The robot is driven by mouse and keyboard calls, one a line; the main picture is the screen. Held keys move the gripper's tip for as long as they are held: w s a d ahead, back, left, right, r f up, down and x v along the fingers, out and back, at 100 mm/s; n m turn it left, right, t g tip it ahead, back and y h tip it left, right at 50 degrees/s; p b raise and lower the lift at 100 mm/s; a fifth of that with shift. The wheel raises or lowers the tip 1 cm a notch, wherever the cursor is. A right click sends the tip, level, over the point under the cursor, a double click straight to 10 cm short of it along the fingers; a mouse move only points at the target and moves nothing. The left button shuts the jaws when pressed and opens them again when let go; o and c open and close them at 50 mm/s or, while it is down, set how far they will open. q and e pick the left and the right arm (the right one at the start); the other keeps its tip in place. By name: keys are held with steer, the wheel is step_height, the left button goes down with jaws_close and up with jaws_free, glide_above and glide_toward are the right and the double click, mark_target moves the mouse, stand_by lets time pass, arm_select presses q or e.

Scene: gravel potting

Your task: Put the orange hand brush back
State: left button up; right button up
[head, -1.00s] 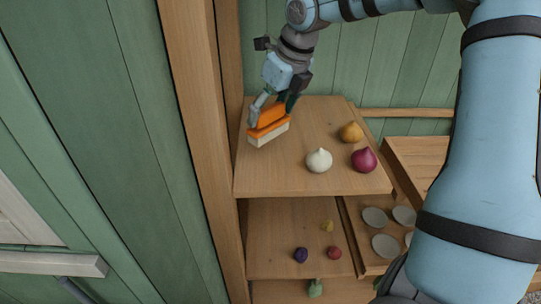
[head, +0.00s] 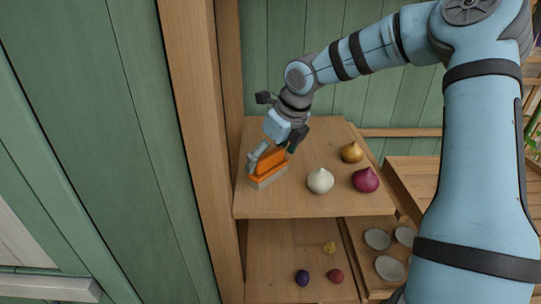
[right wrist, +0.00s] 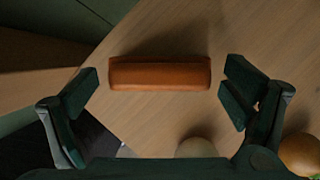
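The orange hand brush (head: 268,163) with its pale bristle side down is on the left part of the upper wooden shelf (head: 290,207). My right gripper (head: 273,153) is above it, with a finger near each end of the brush. In the right wrist view the orange back of the brush (right wrist: 160,75) lies between the spread fingers of my right gripper (right wrist: 160,88), with a gap on each side. The right gripper looks open. My left gripper is not in view.
A white bulb (head: 320,180), a red bulb (head: 365,180) and a yellow bulb (head: 352,152) stand to the right on the same shelf. A wooden post (head: 195,150) rises at its left. Small bulbs and grey dishes (head: 377,239) sit lower down.

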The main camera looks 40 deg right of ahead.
steer(key=shift+r, duration=0.1)
steer(key=shift+r+p, duration=0.25)
steer(key=shift+p, duration=0.05)
steer(key=v, duration=1.1)
steer(key=shift+s+r+p, duration=0.15)
steer(key=shift+r+p, duration=0.2)
steer(key=shift+p, duration=0.1)
